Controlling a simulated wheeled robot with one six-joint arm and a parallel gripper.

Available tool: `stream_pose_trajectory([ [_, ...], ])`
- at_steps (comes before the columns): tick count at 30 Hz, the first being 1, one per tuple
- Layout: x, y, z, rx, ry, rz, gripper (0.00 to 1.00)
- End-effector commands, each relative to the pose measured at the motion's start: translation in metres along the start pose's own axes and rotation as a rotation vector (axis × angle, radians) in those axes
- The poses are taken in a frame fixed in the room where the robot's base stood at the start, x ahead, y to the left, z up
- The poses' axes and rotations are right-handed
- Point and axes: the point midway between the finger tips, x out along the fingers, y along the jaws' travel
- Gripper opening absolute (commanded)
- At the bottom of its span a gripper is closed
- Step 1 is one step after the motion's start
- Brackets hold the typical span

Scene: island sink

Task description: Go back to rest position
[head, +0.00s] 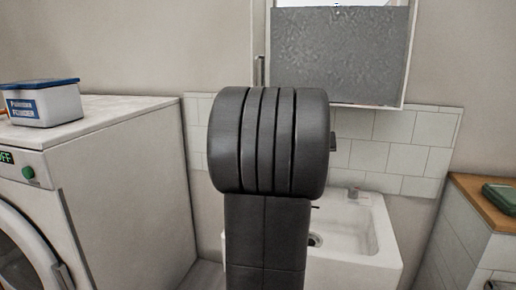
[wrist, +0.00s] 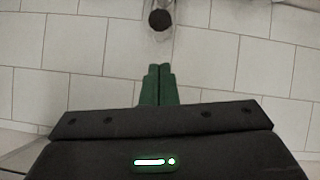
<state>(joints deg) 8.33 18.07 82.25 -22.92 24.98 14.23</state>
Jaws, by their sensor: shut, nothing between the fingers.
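My gripper (wrist: 159,70) shows in the wrist view with its two green fingers together and nothing between them. Beyond the fingertips are pale tiles and a round dark fitting on a light pipe. In the head view my dark arm stands upright in the middle and hides part of the sink; my gripper cannot be made out there.
A white sink (head: 375,245) stands behind my arm, under a tiled strip (head: 395,150) and a grey-fronted cabinet (head: 340,55). A washing machine (head: 120,190) with a powder box (head: 42,103) is at left. A wood-topped cabinet (head: 478,203) with a green item (head: 500,197) is at right.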

Motion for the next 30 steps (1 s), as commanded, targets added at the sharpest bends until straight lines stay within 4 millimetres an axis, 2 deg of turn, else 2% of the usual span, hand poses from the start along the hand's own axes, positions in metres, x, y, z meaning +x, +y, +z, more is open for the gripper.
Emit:
stream_pose_trajectory([
  [3, -0.002, 0.002, -0.007, -0.001, -0.023, -0.004, 0.00],
  [30, 0.002, 0.003, -0.020, -0.010, -0.188, -0.038, 0.00],
])
